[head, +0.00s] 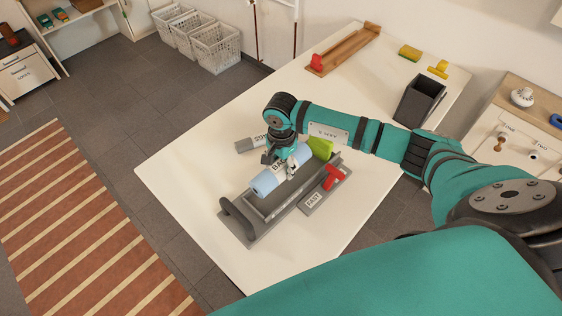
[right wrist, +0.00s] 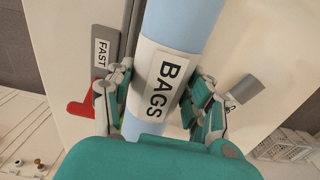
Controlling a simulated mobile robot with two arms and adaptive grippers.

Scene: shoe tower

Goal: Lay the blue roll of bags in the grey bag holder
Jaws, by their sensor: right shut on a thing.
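The light blue roll of bags (head: 269,183) has a white label reading BAGS. My right gripper (head: 284,165) is shut on it around the label. The right wrist view shows the roll (right wrist: 186,22) between the two fingers (right wrist: 160,100). The grey bag holder (head: 254,228) is a long trough on the white table, with a curved grey handle at its near left end. The roll is over the holder's left side, roughly in line with it; I cannot tell whether they touch. My left gripper is not in view.
A red lever (head: 333,178) and a FAST label sit on the holder's right side. A bright green thing (head: 321,147) is at its far end. A grey labelled block (head: 245,145) lies behind left. A dark bin (head: 418,101) and a wooden rack (head: 345,50) stand farther back.

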